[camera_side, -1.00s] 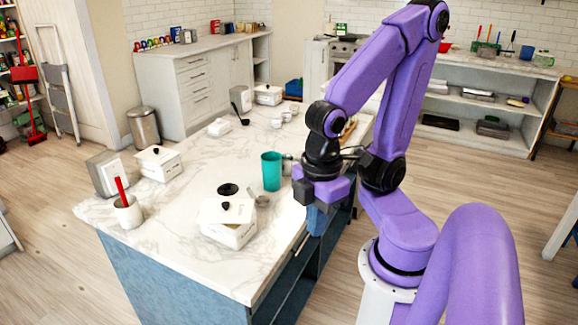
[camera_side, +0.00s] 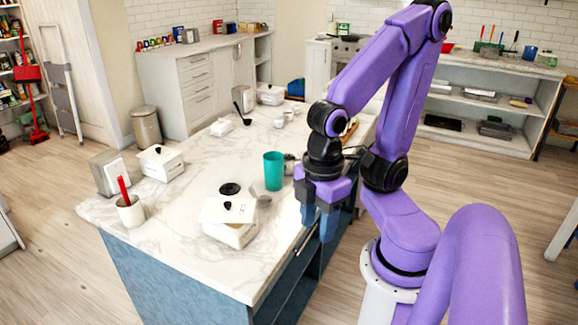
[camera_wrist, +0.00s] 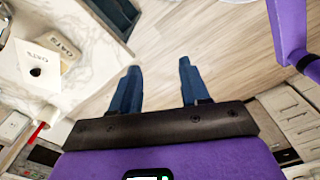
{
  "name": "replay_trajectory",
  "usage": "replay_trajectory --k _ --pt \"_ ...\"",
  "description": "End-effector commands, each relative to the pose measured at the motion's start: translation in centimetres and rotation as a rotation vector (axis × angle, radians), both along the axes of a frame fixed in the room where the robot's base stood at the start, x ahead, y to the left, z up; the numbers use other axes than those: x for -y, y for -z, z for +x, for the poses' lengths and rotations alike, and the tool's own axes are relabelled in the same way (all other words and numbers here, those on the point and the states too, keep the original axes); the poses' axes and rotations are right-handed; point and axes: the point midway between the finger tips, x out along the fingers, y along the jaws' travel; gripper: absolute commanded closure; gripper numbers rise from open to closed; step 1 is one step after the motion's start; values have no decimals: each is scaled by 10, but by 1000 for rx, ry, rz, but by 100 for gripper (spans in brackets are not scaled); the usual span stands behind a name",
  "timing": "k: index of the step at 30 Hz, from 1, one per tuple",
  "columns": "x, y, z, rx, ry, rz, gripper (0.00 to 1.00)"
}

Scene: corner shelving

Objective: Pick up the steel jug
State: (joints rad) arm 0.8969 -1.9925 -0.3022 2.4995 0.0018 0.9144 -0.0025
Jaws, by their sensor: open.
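A small grey metallic vessel (camera_side: 289,164), which looks like the steel jug, stands on the marble counter (camera_side: 165,220) just right of and behind the teal cup (camera_side: 273,171). The cup hides part of it, and its handle and full shape are unclear. My gripper (camera_side: 318,222) is open and empty, pointing down by the counter's right edge, nearer the camera than the vessel. In the wrist view, my two blue fingers (camera_wrist: 158,70) are spread with only floor between them. I cannot make out the jug there.
A white lidded box (camera_side: 233,232) and a small grey scoop-like item (camera_side: 262,198) are near the cup. A white pot (camera_side: 131,213) holds a red-handled tool at the front left. Another white lidded box (camera_side: 160,165) stands farther back.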

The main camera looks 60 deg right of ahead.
Motion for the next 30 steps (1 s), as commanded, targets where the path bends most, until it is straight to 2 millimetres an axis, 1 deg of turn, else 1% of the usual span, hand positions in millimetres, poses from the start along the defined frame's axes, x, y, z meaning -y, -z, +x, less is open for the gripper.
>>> replay_trajectory --k 2,5,8,9,11,12,14,15,17,18,20,21,23,24,26,27,29,30 --pt "-3 -2 7 0 10 -1 54" --pt "-8 -6 27 0 35 -4 54" --pt "-13 -12 60 2 68 -5 54" --pt "-14 -14 76 1 83 -7 54" --pt "-12 -17 100 1 104 -9 54" --pt "-10 -18 116 1 117 -11 54" --pt "-4 -20 140 0 138 -13 54" --pt "1 -21 156 0 151 -14 54" --pt "11 -21 181 0 172 -15 54" --pt "20 -21 197 -1 186 -16 54" --pt "35 -21 220 -1 207 -18 54" --pt "47 -20 235 -1 222 -18 54" --pt "66 -19 256 -3 241 -20 54" --pt "81 -17 270 -4 256 -21 54" --pt "104 -15 288 -3 276 -21 54" --pt "121 -13 300 -4 289 -22 54" --pt "149 -9 314 -7 311 -23 54" --pt "169 -6 323 -7 324 -24 54"
